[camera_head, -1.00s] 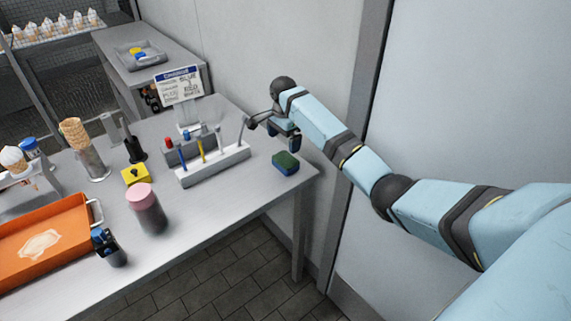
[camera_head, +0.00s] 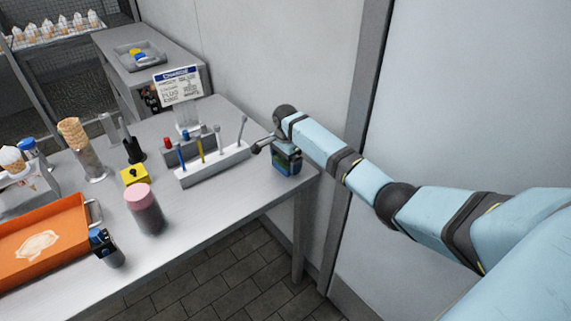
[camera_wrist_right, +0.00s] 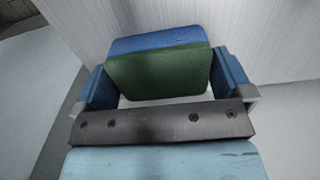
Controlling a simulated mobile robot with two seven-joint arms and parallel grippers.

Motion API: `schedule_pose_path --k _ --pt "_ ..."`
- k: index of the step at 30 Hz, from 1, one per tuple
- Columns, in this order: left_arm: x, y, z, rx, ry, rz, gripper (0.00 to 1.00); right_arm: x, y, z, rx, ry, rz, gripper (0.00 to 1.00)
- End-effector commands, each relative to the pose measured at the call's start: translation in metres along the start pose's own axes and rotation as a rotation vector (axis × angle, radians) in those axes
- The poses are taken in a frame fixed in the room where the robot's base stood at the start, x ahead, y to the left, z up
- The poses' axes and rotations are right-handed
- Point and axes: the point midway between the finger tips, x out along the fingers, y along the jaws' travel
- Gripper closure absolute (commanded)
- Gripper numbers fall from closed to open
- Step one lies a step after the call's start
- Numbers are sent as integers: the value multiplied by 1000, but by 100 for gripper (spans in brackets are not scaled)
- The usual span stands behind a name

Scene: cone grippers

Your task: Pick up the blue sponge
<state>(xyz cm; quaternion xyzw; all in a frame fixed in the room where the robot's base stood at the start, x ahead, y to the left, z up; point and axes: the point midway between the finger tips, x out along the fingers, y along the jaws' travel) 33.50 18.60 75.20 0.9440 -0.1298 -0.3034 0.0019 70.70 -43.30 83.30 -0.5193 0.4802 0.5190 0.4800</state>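The blue sponge (camera_wrist_right: 155,45), blue with a green layer, lies near the right end of the table and is mostly hidden by my gripper in the head view (camera_head: 287,165). My right gripper (camera_head: 286,158) is down at the sponge. In the right wrist view my right gripper (camera_wrist_right: 164,78) is open, with one blue finger on each side of the sponge. The fingers are close to its sides; a firm grip does not show. My left gripper is not in view.
A white holder (camera_head: 226,164) with several coloured tools stands left of my gripper. A sign (camera_head: 178,87) is behind it. A pink-lidded jar (camera_head: 146,215), a yellow block (camera_head: 135,175) and an orange tray (camera_head: 60,220) stand further left. The wall is close behind.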

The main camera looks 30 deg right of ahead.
Motion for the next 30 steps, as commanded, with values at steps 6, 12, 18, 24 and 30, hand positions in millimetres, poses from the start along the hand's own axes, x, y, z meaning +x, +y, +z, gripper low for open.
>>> schedule_pose_path --k 6,12,18,24,30 --pt "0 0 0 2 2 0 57 0 0 0 0 0 0 33" --pt "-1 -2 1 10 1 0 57 0 0 0 0 0 0 33" --pt "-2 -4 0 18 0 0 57 -12 -1 0 -1 0 -3 33" --pt "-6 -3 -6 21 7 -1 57 -57 -1 0 -1 0 -6 33" --pt "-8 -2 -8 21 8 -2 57 -116 -1 0 0 -1 -6 33"
